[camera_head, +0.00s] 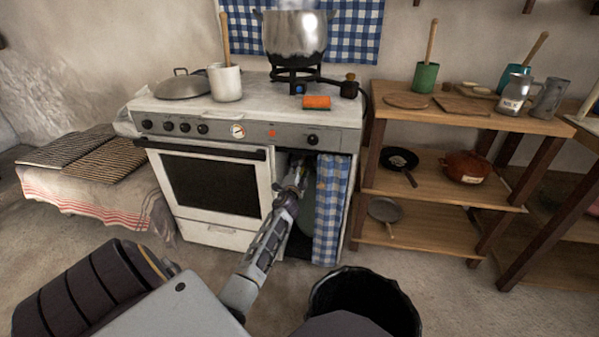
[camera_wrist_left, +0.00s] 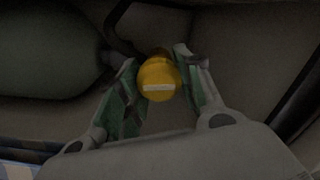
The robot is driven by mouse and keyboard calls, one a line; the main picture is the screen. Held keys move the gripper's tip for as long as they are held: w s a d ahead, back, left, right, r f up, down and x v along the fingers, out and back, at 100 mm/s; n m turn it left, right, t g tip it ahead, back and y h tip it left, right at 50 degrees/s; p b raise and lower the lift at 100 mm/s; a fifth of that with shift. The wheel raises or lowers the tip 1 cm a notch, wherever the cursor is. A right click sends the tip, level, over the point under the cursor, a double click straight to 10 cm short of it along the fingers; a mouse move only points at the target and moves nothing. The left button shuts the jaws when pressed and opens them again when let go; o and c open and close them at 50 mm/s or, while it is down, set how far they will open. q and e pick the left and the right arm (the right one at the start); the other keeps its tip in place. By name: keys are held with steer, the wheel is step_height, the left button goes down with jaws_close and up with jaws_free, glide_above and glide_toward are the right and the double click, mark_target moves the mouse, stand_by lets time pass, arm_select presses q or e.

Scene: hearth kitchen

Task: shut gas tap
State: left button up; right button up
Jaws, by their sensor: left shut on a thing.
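The gas tap (camera_wrist_left: 158,80) is a yellow round knob with a pale bar across its face, lying level in the left wrist view. My left gripper (camera_wrist_left: 160,88) is shut on the knob, one finger on each side. In the head view my left gripper (camera_head: 297,178) reaches into the dark open compartment at the right of the stove, and its fingers hide the tap there. A green gas bottle (camera_head: 307,210) stands partly hidden behind the blue checked curtain (camera_head: 331,200). The bottle also fills the upper left of the left wrist view (camera_wrist_left: 45,50). My right gripper does not show.
The white stove (camera_head: 218,228) stands left of the compartment. A steel pot (camera_head: 295,33) sits on a burner on top. Wooden shelves (camera_head: 405,180) with pans stand close on the right. A black bin (camera_head: 325,292) stands on the floor in front.

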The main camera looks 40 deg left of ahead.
arm_select(q)
steer(key=shift+m, duration=0.6)
steer(key=o, duration=1)
steer(key=shift+d, duration=0.1)
steer(key=shift+o, duration=0.2)
steer(key=v, duration=1.2)
stand_by(0.6)
